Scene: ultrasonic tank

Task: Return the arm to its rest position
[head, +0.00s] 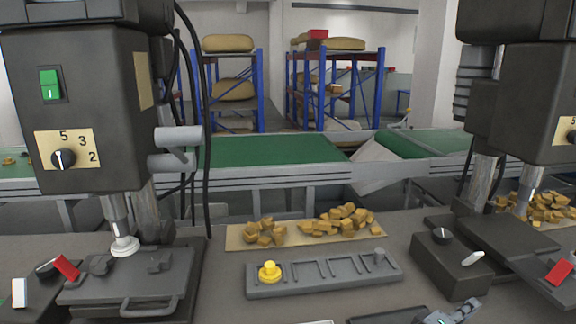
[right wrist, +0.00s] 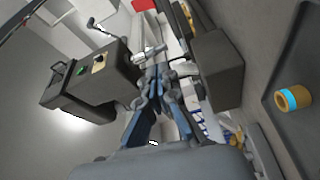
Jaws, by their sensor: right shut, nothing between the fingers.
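My right gripper (head: 455,312) shows at the bottom edge of the head view, right of the middle, and is only partly in the frame. In the right wrist view the right gripper (right wrist: 156,66) has its blue-grey fingers together, with nothing between them. It is apart from the grey slotted rack (head: 325,286), which stands on the bench to its left. A yellow knobbed piece (head: 270,271) sits in the rack's left end. My left gripper is not in view.
Press machines with dials stand left (head: 78,110) and right (head: 535,105). A dark control box (head: 450,265) stands near my right gripper. Several tan chunks (head: 340,221) lie on a board. A green conveyor (head: 265,150) runs behind. The wrist view shows a cyan-banded cylinder (right wrist: 293,98).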

